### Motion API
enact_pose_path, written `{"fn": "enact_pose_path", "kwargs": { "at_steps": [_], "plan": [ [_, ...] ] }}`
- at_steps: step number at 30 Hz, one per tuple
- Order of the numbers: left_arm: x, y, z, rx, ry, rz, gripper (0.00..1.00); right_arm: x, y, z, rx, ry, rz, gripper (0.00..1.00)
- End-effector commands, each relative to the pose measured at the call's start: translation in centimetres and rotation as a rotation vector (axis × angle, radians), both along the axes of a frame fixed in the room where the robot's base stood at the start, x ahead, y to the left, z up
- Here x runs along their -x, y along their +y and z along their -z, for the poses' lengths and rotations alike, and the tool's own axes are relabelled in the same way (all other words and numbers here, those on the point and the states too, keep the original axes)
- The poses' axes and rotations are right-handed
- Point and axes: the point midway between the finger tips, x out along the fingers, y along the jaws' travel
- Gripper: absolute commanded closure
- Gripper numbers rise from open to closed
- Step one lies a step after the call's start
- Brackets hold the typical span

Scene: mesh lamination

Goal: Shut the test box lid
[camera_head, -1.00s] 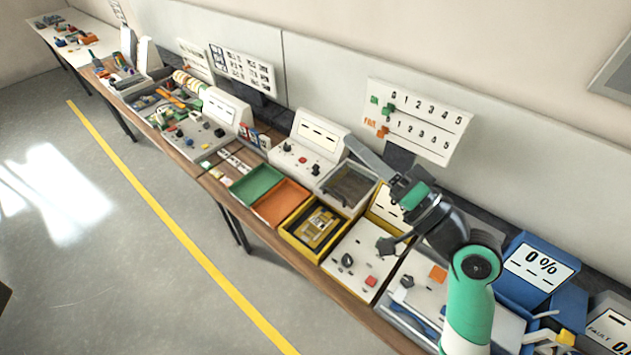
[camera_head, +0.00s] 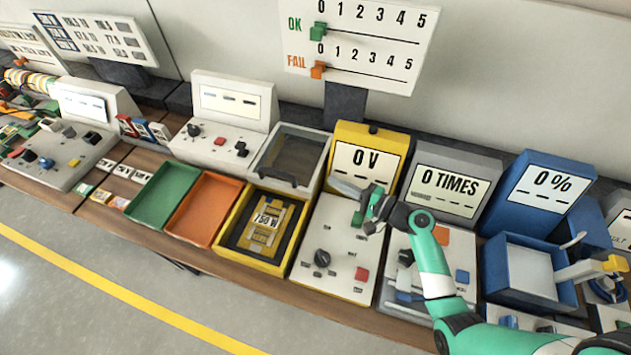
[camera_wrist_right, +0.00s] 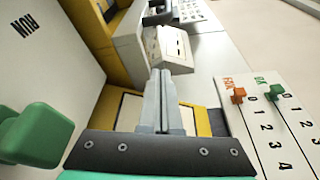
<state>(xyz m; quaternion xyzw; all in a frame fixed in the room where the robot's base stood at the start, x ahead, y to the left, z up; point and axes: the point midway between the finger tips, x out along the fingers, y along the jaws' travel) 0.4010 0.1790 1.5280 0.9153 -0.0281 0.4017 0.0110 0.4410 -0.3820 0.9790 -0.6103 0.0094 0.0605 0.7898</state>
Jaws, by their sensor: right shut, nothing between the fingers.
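A grey box with a dark window panel (camera_head: 290,155) and a dark handle at its front edge stands behind an open yellow-rimmed tray (camera_head: 240,252). A module marked 150 W (camera_head: 267,222) lies in the tray. My right gripper (camera_head: 336,184) is shut and empty, its fingers pointing left, in front of the yellow 0 V display (camera_head: 345,131) and right of the grey box. The shut fingers also show in the wrist view (camera_wrist_right: 160,78).
A white panel (camera_head: 325,285) with a knob and red button lies below my right gripper. Green (camera_head: 160,197) and orange (camera_head: 205,207) trays sit at left. The OK/FAIL slider board (camera_head: 365,55) stands behind. A blue box (camera_head: 490,265) is at right.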

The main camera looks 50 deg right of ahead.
Motion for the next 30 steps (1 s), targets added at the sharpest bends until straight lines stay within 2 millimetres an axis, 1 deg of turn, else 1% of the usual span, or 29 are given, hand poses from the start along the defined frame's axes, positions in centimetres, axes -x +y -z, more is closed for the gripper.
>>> {"fn": "enact_pose_path", "kwargs": {
  "at_steps": [5, 12, 15, 16, 17, 21, 24, 30],
  "plan": [
    [0.0, 0.0, 0.7, 0.0, 0.001, 0.0, 0.5, -2.7, 0.3, 0.3, 0.003, -0.001, -0.004, 1.0],
    [0.0, 0.0, 2.1, 0.0, 0.001, 0.0, 0.5, -8.0, 0.8, 0.9, 0.002, -0.001, -0.005, 1.0],
    [0.0, 0.0, 2.4, 0.0, 0.002, 0.0, 0.5, -9.8, 1.2, 0.9, 0.002, 0.0, -0.005, 1.0],
    [-0.1, 0.0, 1.4, 0.0, 0.002, 0.0, 0.5, -9.2, 1.8, 0.2, 0.001, 0.001, -0.003, 1.0],
    [-0.1, 0.0, 1.0, 0.0, 0.002, 0.0, 0.5, -8.9, 2.3, 0.0, 0.001, 0.001, -0.003, 1.0],
    [0.0, 0.0, 0.3, 0.0, 0.0, 0.0, 0.5, -8.2, 3.8, -0.3, 0.001, 0.001, -0.001, 1.0],
    [0.0, 0.0, 0.2, 0.0, 0.001, 0.0, 0.5, -8.0, 4.3, -0.3, 0.002, 0.001, -0.001, 1.0],
    [0.0, 0.0, 0.2, 0.0, 0.001, 0.0, 0.5, -7.9, 4.4, -0.3, 0.002, 0.0, -0.001, 1.0]
  ]
}}
